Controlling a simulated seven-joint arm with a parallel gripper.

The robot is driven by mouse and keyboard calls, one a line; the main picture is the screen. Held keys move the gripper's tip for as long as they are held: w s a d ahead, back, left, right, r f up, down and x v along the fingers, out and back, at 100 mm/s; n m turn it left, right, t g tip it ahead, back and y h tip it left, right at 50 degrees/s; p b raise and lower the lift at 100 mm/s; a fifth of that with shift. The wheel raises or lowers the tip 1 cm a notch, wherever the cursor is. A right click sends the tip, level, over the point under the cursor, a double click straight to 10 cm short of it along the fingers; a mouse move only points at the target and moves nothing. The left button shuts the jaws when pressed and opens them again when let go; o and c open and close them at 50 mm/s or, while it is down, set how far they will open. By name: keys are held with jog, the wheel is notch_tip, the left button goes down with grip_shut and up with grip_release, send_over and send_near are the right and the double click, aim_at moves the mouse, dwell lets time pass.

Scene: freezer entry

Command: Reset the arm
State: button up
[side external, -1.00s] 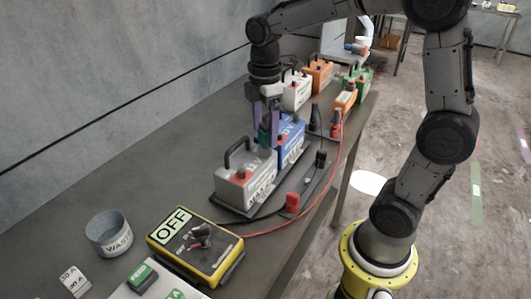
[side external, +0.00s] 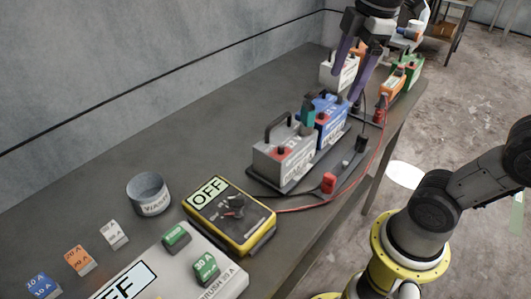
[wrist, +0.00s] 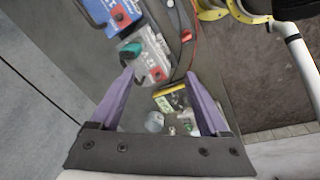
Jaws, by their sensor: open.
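My gripper (side external: 347,88) is open and raised above the workbench, with its purple fingers spread. In the side view it overlaps the area behind the blue battery (side external: 331,122). In the wrist view my gripper (wrist: 159,75) has nothing between its fingers. A teal piece (side external: 308,112) stands between the grey battery (side external: 283,160) and the blue battery, apart from the fingers. It also shows in the wrist view (wrist: 128,50), near the left fingertip in the picture.
The batteries stand on a dark tray with red and black leads. A yellow box marked OFF (side external: 228,215), a waste cup (side external: 149,194) and several coloured blocks are nearer the camera. A white battery (side external: 338,72) and orange and green units stand behind. The bench's left side is clear.

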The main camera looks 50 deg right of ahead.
jog(key=s+a+f+m+t, duration=0.1)
jog(key=s+f+m+t, duration=0.2)
jog(key=s+f+m, duration=0.3)
notch_tip(320, 180, down, 4)
jog(key=m, duration=0.4)
jog(key=shift+s+a+r+m, duration=0.2)
jog(key=shift+s+r+m, duration=0.1)
jog(key=shift+m, duration=0.1)
